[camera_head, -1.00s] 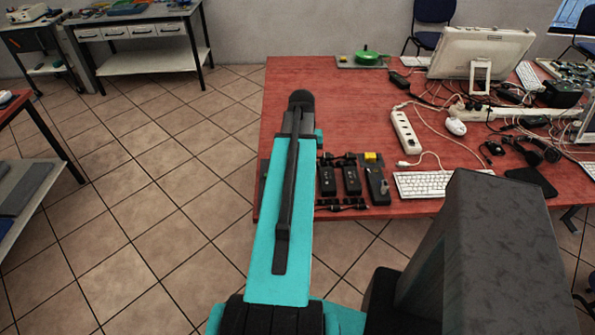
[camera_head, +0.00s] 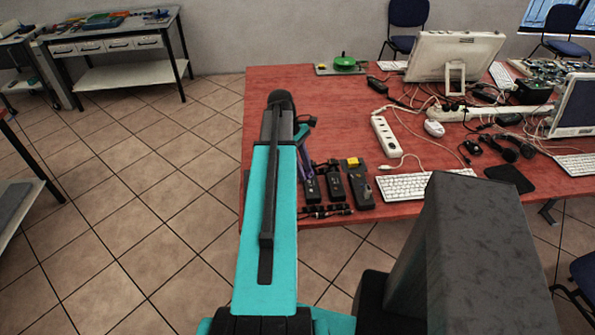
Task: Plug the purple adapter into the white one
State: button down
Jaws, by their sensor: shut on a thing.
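My gripper's fingers are not visible; my teal and black arm covers that part of the view. A thin purple strip (camera_head: 302,160) shows just right of my arm, above the leftmost black device. It is too small and covered to tell whether it is the purple adapter or what touches it. I cannot pick out the white adapter with certainty. A white power strip (camera_head: 384,134) lies on the red table (camera_head: 330,100), with a white cable and a small white end (camera_head: 386,168) near its lower end.
Black devices (camera_head: 334,186) stand in a row at the table's near edge, one beside a yellow block (camera_head: 352,162). A white keyboard (camera_head: 415,186), mouse (camera_head: 434,128), monitor (camera_head: 455,57) and tangled cables crowd the right side. The table's back left is mostly clear, with a green round item (camera_head: 344,62).

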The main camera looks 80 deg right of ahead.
jog(key=shift+s+d+r+n+g, duration=0.1)
jog(key=shift+s+r+n+g, duration=0.15)
jog(key=shift+s+n, duration=0.2)
jog(key=s+r+n+g+h+p, duration=0.2)
jog(key=s+n+g+h, duration=0.1)
jog(key=s, duration=0.6)
jog(key=s+d+r+n+g+h+p, duration=0.1)
jog(key=s+r+n+g+h+p, duration=0.1)
jog(key=s+g, duration=0.3)
jog(key=shift+s+d+r+n+h+p, duration=0.15)
jog(key=shift+s+r+n+h+p, duration=0.45)
jog(key=shift+s, duration=1.65)
jog(key=shift+f, duration=0.25)
jog(key=shift+f+b, duration=0.2)
jog(key=shift+b, duration=0.15)
notch_tip(320, 180, down, 4)
jog(key=b, duration=0.3)
jog(key=shift+f, duration=0.2)
